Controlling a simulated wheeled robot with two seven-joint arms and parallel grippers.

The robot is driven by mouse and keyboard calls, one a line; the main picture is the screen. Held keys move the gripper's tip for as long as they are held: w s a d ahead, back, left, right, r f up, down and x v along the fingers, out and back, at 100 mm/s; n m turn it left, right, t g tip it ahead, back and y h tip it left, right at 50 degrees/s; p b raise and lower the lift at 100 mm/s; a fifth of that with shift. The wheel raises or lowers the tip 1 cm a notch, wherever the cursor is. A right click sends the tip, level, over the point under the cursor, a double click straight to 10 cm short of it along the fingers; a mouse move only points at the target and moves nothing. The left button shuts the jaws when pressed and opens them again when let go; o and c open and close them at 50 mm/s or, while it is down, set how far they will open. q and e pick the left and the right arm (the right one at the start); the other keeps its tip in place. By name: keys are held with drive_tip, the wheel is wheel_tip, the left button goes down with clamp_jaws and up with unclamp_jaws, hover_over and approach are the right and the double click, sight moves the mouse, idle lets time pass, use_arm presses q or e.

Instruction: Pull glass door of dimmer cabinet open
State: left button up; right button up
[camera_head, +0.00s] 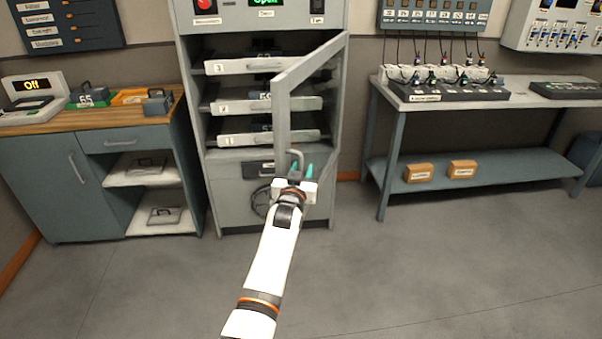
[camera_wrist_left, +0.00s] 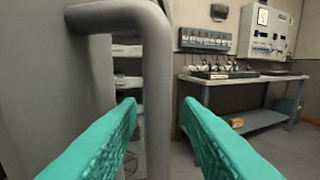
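The dimmer cabinet (camera_head: 187,45) stands at the back, its display (camera_head: 265,2) reading "Open". Its framed glass door (camera_head: 282,115) stands partly open, swung outward from the right side. The door's grey bar handle (camera_head: 297,156) is low on the free edge; it also shows large in the left wrist view (camera_wrist_left: 157,95). My left gripper (camera_head: 301,168) is at the handle with its teal fingers apart. In the left wrist view the upright bar lies between the open fingers (camera_wrist_left: 160,105); contact is not visible. My right gripper is in neither view.
Numbered trays (camera_head: 265,105) show on the cabinet's shelves. A wood-topped counter (camera_head: 110,118) stands to the left. A grey workbench (camera_head: 515,100) with consoles stands to the right, with two small boxes (camera_head: 418,173) on its lower shelf. The floor in front is clear.

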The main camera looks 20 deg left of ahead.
use_arm(q)
drive_tip(key=shift+f, duration=0.15)
drive_tip(key=shift+s, duration=0.15)
drive_tip(key=s+d, duration=0.1)
drive_tip(key=s, duration=1)
drive_tip(key=shift+s+d, duration=0.3)
drive_tip(key=shift+d, duration=0.05)
